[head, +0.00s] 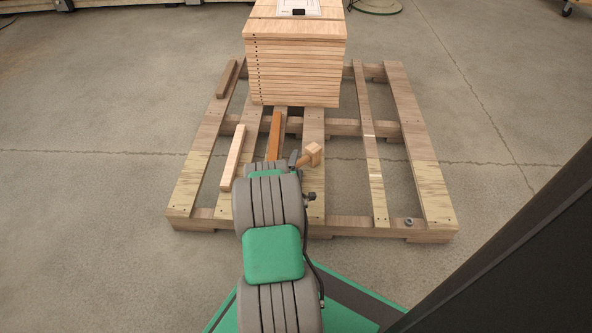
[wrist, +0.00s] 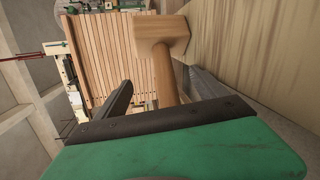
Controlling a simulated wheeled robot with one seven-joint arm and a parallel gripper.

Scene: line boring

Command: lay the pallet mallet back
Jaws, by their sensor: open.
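The wooden mallet (head: 314,153) is on the pallet (head: 437,190), with its blocky head in front of the stacked boards and its handle towards my gripper (head: 294,160). In the wrist view, the mallet's head (wrist: 160,34) is beyond the fingertips. Its handle runs back between the two dark fingers of my gripper (wrist: 160,80). The gripper is open, with a finger on each side of the handle. A gap shows on the left of the handle; contact on the right is unclear. The handle's near end is hidden behind the gripper body.
A tall stack of boards (head: 296,70) stands at the pallet's back. A pale batten (head: 233,158), a brown batten (head: 226,79) and an orange-brown strip (head: 274,136) lie left of the mallet. A small metal ring (head: 409,222) sits front right. Gaps separate the slats.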

